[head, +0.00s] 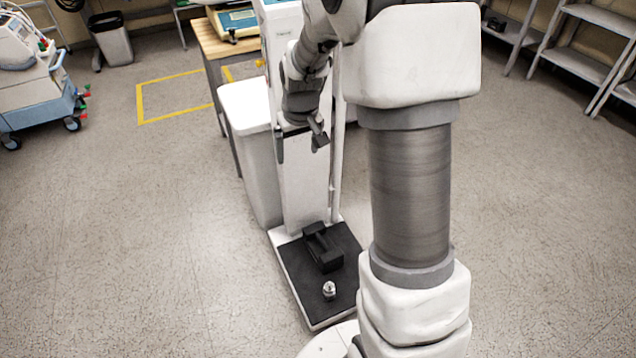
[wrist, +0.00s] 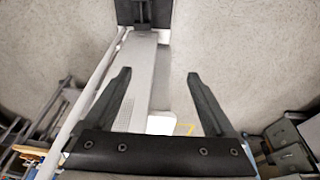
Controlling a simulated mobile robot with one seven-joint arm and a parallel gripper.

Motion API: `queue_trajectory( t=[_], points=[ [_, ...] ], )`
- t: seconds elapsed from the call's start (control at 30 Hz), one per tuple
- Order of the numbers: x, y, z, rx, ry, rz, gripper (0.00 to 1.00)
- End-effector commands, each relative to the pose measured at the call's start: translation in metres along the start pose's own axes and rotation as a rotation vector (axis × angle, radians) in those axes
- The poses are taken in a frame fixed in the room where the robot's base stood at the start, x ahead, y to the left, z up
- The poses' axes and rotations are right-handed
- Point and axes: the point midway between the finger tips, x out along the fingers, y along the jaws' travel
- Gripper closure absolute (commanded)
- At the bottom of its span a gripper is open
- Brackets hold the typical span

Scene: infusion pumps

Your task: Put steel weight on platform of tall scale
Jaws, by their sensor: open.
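The tall scale (head: 305,190) has a white column and a low black platform (head: 296,277) with a light rim. A small shiny steel weight (head: 329,290) stands on the platform near its front edge, in front of a larger black block with a handle (head: 322,250). My gripper (head: 300,142) is high above the platform, close to the column, with its fingers apart and nothing between them. In the wrist view my gripper (wrist: 159,75) is open around empty space, with the scale column (wrist: 138,75) behind it. The dark platform shows at that view's top edge; I cannot make out the steel weight there.
A white bin (head: 248,130) stands left of the scale column. A wooden table (head: 222,45) with a device on it is behind. A blue-and-white cart (head: 40,95) is at far left, and grey shelves (head: 575,55) are at back right. The floor on both sides is clear.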

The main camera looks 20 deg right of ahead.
Motion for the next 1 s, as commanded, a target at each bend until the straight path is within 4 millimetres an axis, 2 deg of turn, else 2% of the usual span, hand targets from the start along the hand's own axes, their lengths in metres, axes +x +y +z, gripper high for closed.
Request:
queue_trajectory(
  t=[0.03,0.2,0.37,0.5,0.73,0.9,1.0],
  points=[
    [-0.024,-0.005,0.004,-0.002,0.021,0.001,0.11],
    [-0.086,-0.02,0.03,0.002,0.062,-0.001,0.11],
    [-0.136,-0.033,0.063,0.005,0.101,-0.003,0.11],
    [-0.17,-0.043,0.097,0.006,0.136,-0.006,0.11],
    [-0.208,-0.054,0.156,0.012,0.19,-0.01,0.11],
    [-0.219,-0.058,0.189,0.02,0.216,-0.013,0.11],
    [-0.221,-0.06,0.199,0.022,0.221,-0.016,0.11]
  ],
)
